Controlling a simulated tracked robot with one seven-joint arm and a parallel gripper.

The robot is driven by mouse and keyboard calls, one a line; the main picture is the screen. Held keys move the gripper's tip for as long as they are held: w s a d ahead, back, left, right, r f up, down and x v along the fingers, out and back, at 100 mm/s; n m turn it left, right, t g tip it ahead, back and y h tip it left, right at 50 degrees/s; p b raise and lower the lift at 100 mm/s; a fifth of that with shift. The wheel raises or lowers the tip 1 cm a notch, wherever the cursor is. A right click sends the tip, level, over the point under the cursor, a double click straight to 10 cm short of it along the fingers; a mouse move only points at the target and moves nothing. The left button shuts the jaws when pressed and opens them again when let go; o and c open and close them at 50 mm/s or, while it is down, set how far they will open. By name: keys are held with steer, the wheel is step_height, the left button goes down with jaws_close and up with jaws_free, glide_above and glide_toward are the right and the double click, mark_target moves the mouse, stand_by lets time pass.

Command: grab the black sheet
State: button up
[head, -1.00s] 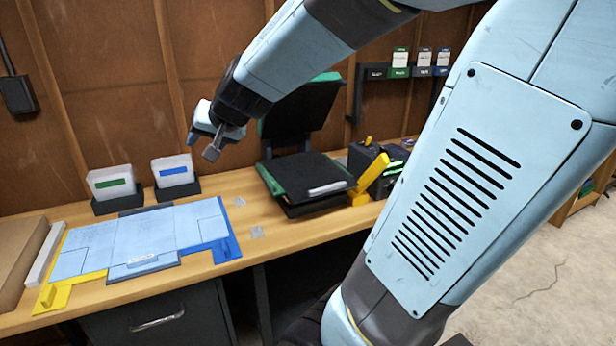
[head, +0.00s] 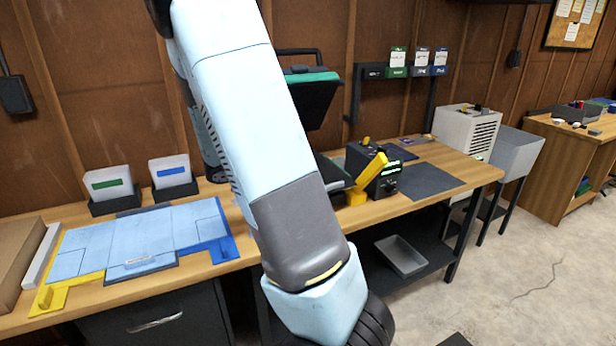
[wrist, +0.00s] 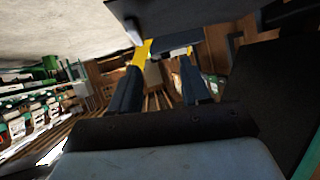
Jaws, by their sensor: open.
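A flat dark grey to black sheet (head: 428,181) lies on the right part of the wooden bench in the head view, right of a small black box. I cannot tell for sure whether it is the task's black sheet, as a smaller dark piece (head: 392,152) lies behind that box. My gripper (wrist: 160,82) is open in the wrist view, its two dark fingers apart with nothing clearly held between them. In the head view my arm hides it. A dark flat panel (wrist: 185,12) shows beyond the fingers at the top of the wrist view; I cannot tell what it is.
A black press with a raised teal-edged lid (head: 313,95) stands mid-bench, partly behind my arm. Beside it is the black box (head: 383,172) with a yellow handle (head: 368,175). A blue and yellow jig (head: 140,240) and two card holders (head: 173,172) occupy the left.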

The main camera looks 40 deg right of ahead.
steer(key=s+g, duration=0.2)
steer(key=m, duration=0.1)
glide_toward(329, 185)
steer(key=d, duration=0.1)
steer(key=d+f, duration=0.1)
steer(key=d, duration=0.1)
steer(key=shift+s+f+h, duration=0.15)
steer(key=shift+s+h, duration=0.05)
steer(key=shift+h, duration=0.2)
steer(key=shift+f+x, duration=0.15)
steer(key=shift+x, duration=1.2)
steer(key=shift+f+x, duration=0.15)
steer(key=shift+x, duration=1.2)
steer(key=shift+a, duration=0.15)
jaws_close()
